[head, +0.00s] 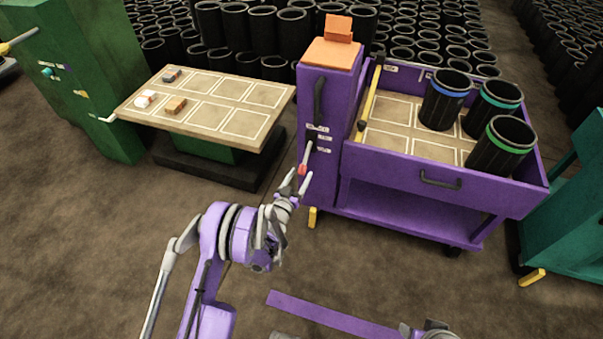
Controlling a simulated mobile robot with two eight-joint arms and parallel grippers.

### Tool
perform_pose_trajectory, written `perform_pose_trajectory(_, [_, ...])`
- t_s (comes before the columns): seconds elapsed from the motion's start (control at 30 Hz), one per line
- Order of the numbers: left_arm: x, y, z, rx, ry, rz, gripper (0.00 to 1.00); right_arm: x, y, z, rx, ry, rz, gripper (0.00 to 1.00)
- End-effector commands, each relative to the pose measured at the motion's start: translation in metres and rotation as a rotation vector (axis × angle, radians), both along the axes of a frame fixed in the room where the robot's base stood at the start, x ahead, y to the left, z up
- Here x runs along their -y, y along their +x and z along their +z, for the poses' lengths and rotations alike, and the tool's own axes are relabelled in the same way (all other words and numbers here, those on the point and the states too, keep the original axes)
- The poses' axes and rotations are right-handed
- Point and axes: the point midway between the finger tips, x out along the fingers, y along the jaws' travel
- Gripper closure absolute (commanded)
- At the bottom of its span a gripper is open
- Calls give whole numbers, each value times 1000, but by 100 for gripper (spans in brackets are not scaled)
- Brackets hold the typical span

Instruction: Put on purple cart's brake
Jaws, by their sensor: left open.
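The purple cart (395,171) stands right of centre, with a tall purple column (331,95) at its left end. A slanted lever with a pale shaft and red tip (303,169) sticks out from the column, below small labels. A yellow pedal-like piece (312,217) sits low at the cart's foot. I cannot tell from labels which is the brake. My left gripper (298,182) is open and empty, its fingertips just below and around the red tip; I cannot tell if they touch. My right gripper is not in view; only a cropped grey part shows at bottom right.
Three black sleeves with blue, teal and green bands stand in the cart's tray; a yellow bar (370,92) lies along its left side. A tan-topped table (212,100) is at left, a teal cart (570,215) at right. A purple strip (330,314) crosses the foreground.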

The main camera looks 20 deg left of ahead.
Motion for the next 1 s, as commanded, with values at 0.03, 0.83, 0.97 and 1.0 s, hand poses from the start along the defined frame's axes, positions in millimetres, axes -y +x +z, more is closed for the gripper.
perform_pose_trajectory(0.03, [1,7,-1,0,0,0,33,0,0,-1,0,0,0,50])
perform_pose_trajectory(0.83, [2,18,0,0,0,1,96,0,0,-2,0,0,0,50])
perform_pose_trajectory(0.97, [2,18,0,0,0,1,100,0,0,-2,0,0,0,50])
perform_pose_trajectory(1.0, [2,18,0,0,0,1,100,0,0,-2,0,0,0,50])
